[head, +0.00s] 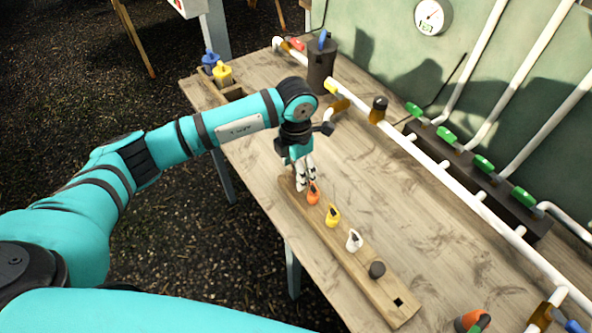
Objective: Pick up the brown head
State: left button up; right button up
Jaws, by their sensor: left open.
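A wooden rack (345,262) lies along the near edge of the table. It holds a row of small heads: orange (313,192), yellow (333,216), white (354,240) and a very dark one (377,269). The dark head is the nearest to brown in the row, but its exact colour is hard to tell. My left gripper (304,187) points down over the far end of the rack, right beside the orange head. Its fingers are open; no held object shows. They hide part of that rack end. My right gripper is out of view.
A white pipe (430,162) with brown-and-black fittings (378,110) runs along the table. Green-handled valves (449,135) stand behind it. A dark canister (321,65) stands at the back. A wooden box (230,92) holds blue and yellow pieces. The mid-table is clear.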

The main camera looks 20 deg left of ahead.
pick_arm(q)
jog(key=c, duration=1)
jog(key=shift+c, duration=0.2)
jog(key=shift+r, duration=0.1)
jog(key=shift+r, duration=0.25)
notch_tip(320, 180, up, 9)
jog(key=b, duration=0.2)
jog(key=shift+r+b, duration=0.1)
jog(key=shift+b, duration=0.3)
jog(key=shift+r, duration=0.1)
